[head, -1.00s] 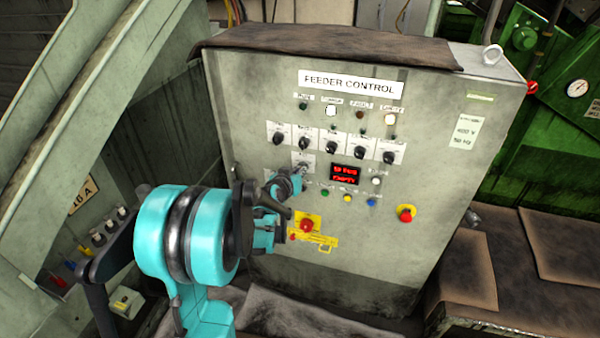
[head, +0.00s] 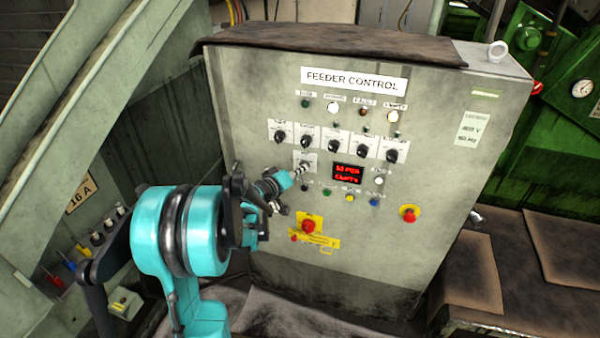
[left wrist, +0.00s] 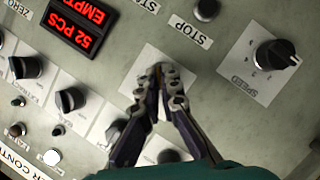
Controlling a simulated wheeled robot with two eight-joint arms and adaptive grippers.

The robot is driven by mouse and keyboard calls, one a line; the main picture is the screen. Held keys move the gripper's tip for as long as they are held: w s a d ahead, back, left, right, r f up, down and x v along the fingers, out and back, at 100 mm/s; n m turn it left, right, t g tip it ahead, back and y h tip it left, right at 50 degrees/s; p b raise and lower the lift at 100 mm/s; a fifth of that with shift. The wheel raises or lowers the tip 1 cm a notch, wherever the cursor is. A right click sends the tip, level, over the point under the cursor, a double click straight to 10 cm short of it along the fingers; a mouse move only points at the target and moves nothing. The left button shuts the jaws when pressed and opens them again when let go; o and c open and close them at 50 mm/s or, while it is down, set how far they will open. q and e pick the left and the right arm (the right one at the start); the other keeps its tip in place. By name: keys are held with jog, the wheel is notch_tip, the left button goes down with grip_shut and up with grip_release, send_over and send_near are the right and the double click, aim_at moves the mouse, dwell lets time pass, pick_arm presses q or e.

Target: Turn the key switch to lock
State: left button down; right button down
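The key switch sits on a small white plate (head: 307,156) left of the red display on the feeder control cabinet (head: 440,120). The plate also shows in the left wrist view (left wrist: 149,57). My left gripper (head: 302,170) reaches the plate from the lower left. In the left wrist view its two dark fingers (left wrist: 162,75) are close together in front of the plate, with a small brownish piece, seemingly the key, between the tips. The fingers hide most of the switch, so its angle does not show. My right gripper is in neither view.
A row of black selector knobs (head: 336,145) is above the switch. The red display (head: 348,172) is to its right. Below are small buttons, a red knob on a yellow plate (head: 308,226) and a red emergency button (head: 410,214). Space in front of the cabinet's right side is clear.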

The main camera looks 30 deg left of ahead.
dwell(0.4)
pick_arm(q)
jog(key=c, duration=1.8)
grip_release()
jog(key=shift+w, duration=0.1)
jog(key=shift+o, duration=0.2)
jog(key=v, duration=1.2)
jog(key=shift+f, duration=0.15)
